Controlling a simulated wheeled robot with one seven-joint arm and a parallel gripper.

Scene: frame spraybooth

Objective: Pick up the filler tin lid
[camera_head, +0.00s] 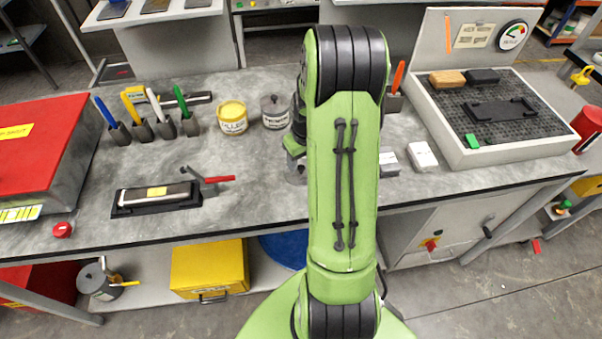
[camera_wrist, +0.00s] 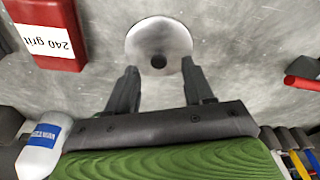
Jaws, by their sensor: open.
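A round, shiny metal lid with a dark knob (camera_wrist: 174,34) lies flat on the grey bench in the wrist view; I take it for the filler tin lid. My gripper (camera_wrist: 160,80) is open and empty. Its two fingers point towards the lid's near edge, with the knob roughly centred between them. Whether the fingertips touch the lid I cannot tell. In the head view my arm hides most of the gripper and the lid. The filler tin (camera_head: 232,121), with a yellow top, stands upright on the bench, left of my arm.
A grey-topped tin (camera_head: 275,116) stands beside the filler tin. A red-handled tool (camera_head: 218,179) and a sanding block (camera_head: 157,197) lie left; a tray (camera_head: 505,153) stands right.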

